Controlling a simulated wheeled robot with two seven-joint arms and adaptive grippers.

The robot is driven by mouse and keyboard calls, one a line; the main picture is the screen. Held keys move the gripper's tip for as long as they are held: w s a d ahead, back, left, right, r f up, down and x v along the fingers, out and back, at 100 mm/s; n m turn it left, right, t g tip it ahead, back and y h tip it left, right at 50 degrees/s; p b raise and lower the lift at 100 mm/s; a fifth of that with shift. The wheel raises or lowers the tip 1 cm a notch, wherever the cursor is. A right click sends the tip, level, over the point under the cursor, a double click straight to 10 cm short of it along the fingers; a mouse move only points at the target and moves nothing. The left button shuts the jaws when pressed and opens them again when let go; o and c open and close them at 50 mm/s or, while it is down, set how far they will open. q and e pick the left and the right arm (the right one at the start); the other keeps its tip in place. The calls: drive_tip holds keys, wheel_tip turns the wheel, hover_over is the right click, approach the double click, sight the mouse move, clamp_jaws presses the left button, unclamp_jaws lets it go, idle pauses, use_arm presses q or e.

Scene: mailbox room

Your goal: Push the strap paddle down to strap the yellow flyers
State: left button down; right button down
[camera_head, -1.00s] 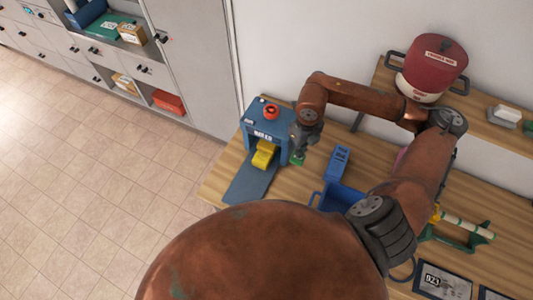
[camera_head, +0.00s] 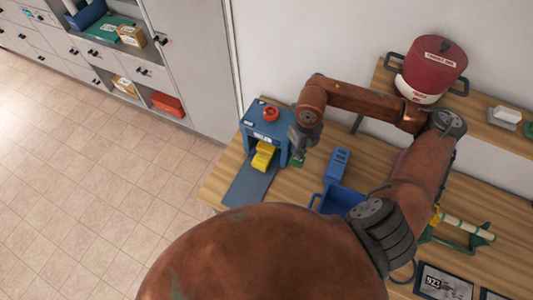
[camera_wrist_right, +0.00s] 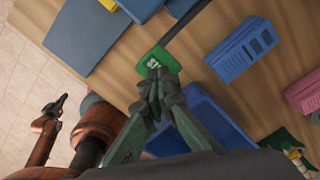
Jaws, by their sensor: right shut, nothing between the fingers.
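The blue strapping machine (camera_head: 266,123), with a red knob on top, stands at the left end of the wooden table. The yellow flyers (camera_head: 263,154) lie in its opening, partly under the blue body. The green strap paddle (camera_head: 298,161) is at the machine's right side; in the right wrist view the paddle (camera_wrist_right: 149,66) sits at the end of a dark lever. My right gripper (camera_wrist_right: 157,75) is shut and empty, its fingertips over the paddle's near edge. I cannot tell whether they touch.
A blue mat (camera_head: 249,184) extends in front of the machine. A red-lidded pot (camera_head: 432,67) stands on the back shelf.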

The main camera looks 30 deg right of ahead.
drive_tip(key=shift+f, duration=0.15)
idle(0.3)
drive_tip(key=shift+f+b, duration=1)
drive_tip(key=shift+b, duration=0.1)
drive_tip(key=shift+f, duration=0.1)
drive_tip(key=shift+f+b, duration=0.6)
drive_tip(key=shift+b, duration=0.2)
drive_tip(key=shift+f+b, duration=0.6)
drive_tip(key=shift+b, duration=0.1)
